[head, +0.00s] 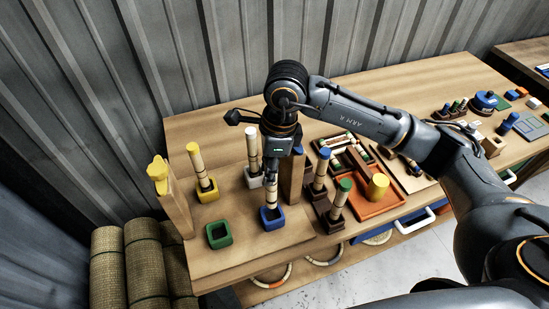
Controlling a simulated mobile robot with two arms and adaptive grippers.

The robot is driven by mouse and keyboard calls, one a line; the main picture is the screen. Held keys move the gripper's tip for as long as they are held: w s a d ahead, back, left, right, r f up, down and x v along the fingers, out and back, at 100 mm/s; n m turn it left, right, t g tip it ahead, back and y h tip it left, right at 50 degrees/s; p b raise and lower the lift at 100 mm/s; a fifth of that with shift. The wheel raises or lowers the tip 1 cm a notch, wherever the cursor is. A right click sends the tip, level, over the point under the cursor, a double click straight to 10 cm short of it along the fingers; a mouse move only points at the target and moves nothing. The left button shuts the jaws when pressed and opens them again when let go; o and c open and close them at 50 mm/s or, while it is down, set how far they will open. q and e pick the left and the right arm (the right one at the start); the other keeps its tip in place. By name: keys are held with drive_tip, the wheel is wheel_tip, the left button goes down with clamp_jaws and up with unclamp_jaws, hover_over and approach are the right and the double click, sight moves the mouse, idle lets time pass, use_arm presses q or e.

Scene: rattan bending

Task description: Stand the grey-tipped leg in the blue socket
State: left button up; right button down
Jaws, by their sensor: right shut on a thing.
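My right gripper (271,172) points down and is shut on a pale banded leg (271,194). Its fingers hide the top of the leg, so I cannot see a grey tip. The leg stands about upright. Its lower end is at the opening of the blue socket (272,222), which sits near the table's front edge. I cannot tell whether the leg rests on the socket's bottom. My left gripper is not in view.
A yellow-tipped leg (197,164) and a white-tipped leg (252,150) stand in sockets behind. The green socket (219,236) is empty. A wooden post (292,178), a blue-tipped leg (321,171) and a green-tipped leg (341,198) stand close on the right. An orange tray (375,210) lies beyond.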

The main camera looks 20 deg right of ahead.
wheel_tip(320, 180, down, 6)
drive_tip(key=b, duration=0.3)
drive_tip(key=shift+r, duration=0.1)
drive_tip(key=shift+f+b, duration=0.35)
drive_tip(key=shift+b, duration=0.55)
idle(0.4)
drive_tip(key=shift+f+b, duration=0.3)
drive_tip(key=shift+b, duration=0.15)
idle(0.4)
drive_tip(key=c, duration=1)
unclamp_jaws()
